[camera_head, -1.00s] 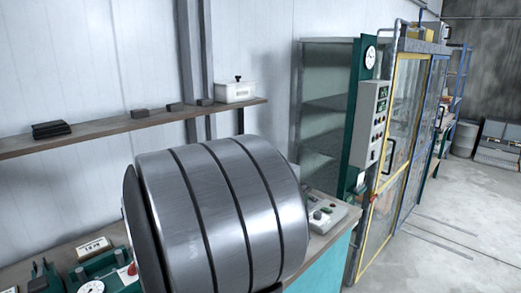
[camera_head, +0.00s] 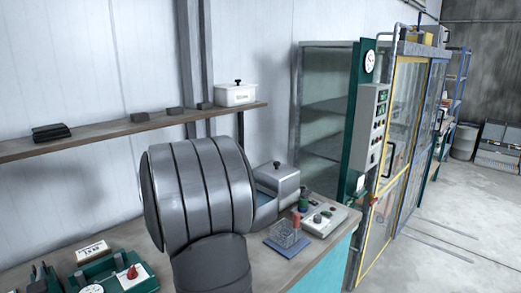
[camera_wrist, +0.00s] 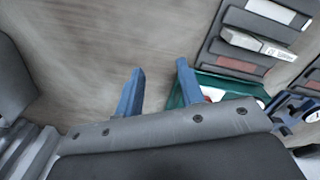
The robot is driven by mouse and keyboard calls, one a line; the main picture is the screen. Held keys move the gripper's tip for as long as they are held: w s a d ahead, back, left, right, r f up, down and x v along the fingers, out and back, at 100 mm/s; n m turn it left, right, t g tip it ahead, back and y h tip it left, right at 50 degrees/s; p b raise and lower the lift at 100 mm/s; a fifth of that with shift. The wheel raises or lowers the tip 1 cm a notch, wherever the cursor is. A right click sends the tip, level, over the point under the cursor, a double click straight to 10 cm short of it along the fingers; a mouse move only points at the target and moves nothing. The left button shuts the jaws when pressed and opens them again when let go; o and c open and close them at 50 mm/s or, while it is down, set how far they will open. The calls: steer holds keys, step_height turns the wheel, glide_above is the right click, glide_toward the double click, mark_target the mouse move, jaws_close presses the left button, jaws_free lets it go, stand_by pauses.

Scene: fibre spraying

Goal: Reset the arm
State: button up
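My gripper (camera_wrist: 160,66) shows in the wrist view as two blue fingers standing well apart, open, with nothing between them. Bare brownish-grey bench surface lies beyond the fingertips. In the head view my grey banded arm (camera_head: 200,190) rises over the bench at centre, with a dark lower link (camera_head: 212,265) bending down out of the picture. The gripper itself does not show in the head view.
A blue rack (camera_head: 287,242), a lidded grey box (camera_head: 277,182) and a control box (camera_head: 320,220) stand right of my arm. A green device (camera_head: 120,275) lies left of it. A shelf (camera_head: 100,139) runs behind; a yellow-framed door (camera_head: 385,215) is at right.

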steer(key=w+a+f+m, duration=0.3)
steer(key=w+m, duration=0.2)
steer(key=shift+w+a+f+m, duration=0.25)
steer(key=shift+a+f+m, duration=0.05)
steer(key=shift+a, duration=0.1)
stand_by(0.4)
steer(key=s+d+r+n, duration=0.3)
steer(key=s+n, duration=0.5)
steer(key=s, duration=0.1)
steer(key=shift+d+r+n, duration=0.3)
steer(key=shift+r+n, duration=0.1)
steer(key=shift+w, duration=0.15)
stand_by(0.4)
